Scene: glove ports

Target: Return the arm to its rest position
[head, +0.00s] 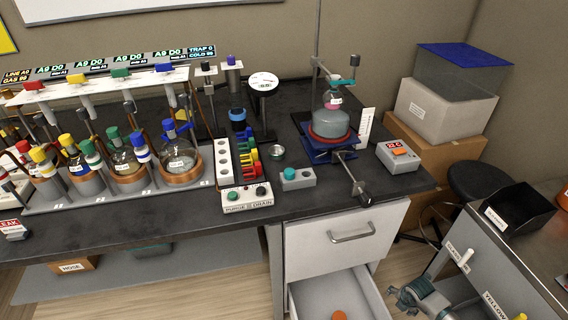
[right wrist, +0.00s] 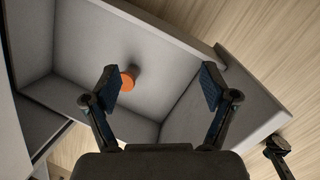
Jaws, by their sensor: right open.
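My right gripper (head: 405,298) shows at the lower right of the head view, beside the open drawer (head: 312,298) and to its right. In the right wrist view my right gripper (right wrist: 158,84) has its two dark fingers spread wide apart with nothing between them in their grip. The drawer (right wrist: 185,45) lies beyond the fingers in that view. A small orange round thing (head: 339,314) lies inside the drawer; it also shows near the left finger in the right wrist view (right wrist: 127,81). My left gripper is in neither view.
The dark bench (head: 120,225) above the drawer is crowded with flasks, a purge and drain box (head: 247,197) and a flask on a blue jack (head: 330,148). A metal side table (head: 500,255) with a black bin (head: 520,209) stands close to my right gripper. A stool (head: 475,182) is behind.

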